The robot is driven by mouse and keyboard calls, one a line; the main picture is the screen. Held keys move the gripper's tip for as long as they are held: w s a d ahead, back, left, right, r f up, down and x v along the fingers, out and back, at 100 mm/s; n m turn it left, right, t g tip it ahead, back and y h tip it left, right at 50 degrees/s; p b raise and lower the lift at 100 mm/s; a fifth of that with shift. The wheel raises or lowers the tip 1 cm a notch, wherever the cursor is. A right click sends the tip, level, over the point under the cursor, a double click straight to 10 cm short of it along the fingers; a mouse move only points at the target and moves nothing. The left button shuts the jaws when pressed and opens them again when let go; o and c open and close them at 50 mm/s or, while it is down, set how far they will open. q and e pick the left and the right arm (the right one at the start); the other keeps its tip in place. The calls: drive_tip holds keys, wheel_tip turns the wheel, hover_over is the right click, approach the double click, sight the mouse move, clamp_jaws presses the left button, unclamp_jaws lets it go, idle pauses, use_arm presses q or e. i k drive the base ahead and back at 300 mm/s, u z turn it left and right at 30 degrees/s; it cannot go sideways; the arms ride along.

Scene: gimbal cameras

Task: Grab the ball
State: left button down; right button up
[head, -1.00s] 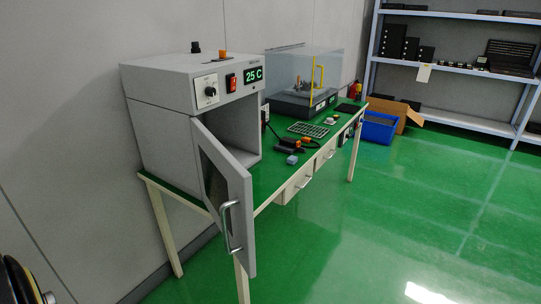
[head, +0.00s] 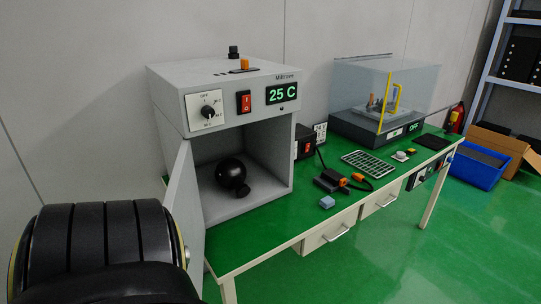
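A black ball (head: 231,172) with a short round neck sits on the floor of the grey oven (head: 168,100), inside its open chamber. The oven stands at the left end of a green-topped table (head: 246,234), and its display reads 25 C. The oven door (head: 184,215) is swung open toward me on the left side of the chamber. A large dark ribbed part of my own arm fills the lower left corner and covers some of the door. Neither gripper's fingers show in the head view.
Right of the oven on the table are a small blue block (head: 327,202), a black tool with orange ends (head: 331,181), a keypad-like grid (head: 368,163) and a clear-covered machine (head: 384,100). A blue bin (head: 480,165) and cardboard box (head: 490,141) stand on the floor. Green floor at lower right is clear.

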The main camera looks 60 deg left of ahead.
sight(231, 174)
drive_tip(key=i, duration=1.1)
drive_tip(key=u, duration=3.75)
drive_tip(key=i, duration=0.15)
drive_tip(key=z, duration=0.15)
